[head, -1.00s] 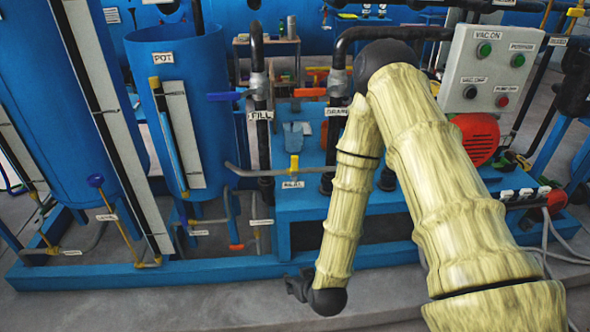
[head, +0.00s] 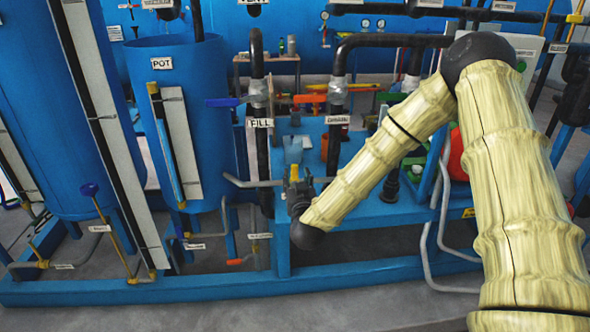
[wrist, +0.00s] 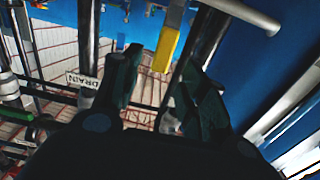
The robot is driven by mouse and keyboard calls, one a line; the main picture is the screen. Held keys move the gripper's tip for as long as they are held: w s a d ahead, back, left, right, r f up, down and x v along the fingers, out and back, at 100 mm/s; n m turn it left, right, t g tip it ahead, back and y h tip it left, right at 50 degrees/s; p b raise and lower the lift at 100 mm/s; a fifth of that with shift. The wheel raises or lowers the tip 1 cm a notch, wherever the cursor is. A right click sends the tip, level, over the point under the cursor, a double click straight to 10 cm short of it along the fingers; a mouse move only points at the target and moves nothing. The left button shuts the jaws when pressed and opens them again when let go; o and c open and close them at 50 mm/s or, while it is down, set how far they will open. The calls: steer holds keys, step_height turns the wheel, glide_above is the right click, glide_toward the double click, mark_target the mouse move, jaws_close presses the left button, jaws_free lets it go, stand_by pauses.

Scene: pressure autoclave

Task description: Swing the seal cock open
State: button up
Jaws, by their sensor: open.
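The seal cock is a small yellow lever on a thin grey pipe on the blue skid. In the head view my gripper (head: 297,182) is right at it and hides most of it, with only a bit of yellow showing. In the wrist view the yellow lever (wrist: 165,48) hangs beyond and between the fingertips of my gripper (wrist: 158,85). The jaws are open, with a finger to each side. I cannot tell whether either finger touches the lever. The cock's label is hidden now.
The grey pipe (head: 243,182) runs left from the cock. The black fill pipe (head: 262,150) with a blue handle (head: 222,102) stands left of my gripper. Another black pipe (head: 335,130) rises behind my forearm. The blue pot (head: 205,130) stands further left.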

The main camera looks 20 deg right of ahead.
mark_target(295, 170)
steer(key=shift+x, duration=3.05)
steer(key=shift+c, duration=0.2)
steer(key=shift+a, duration=0.1)
jaws_close()
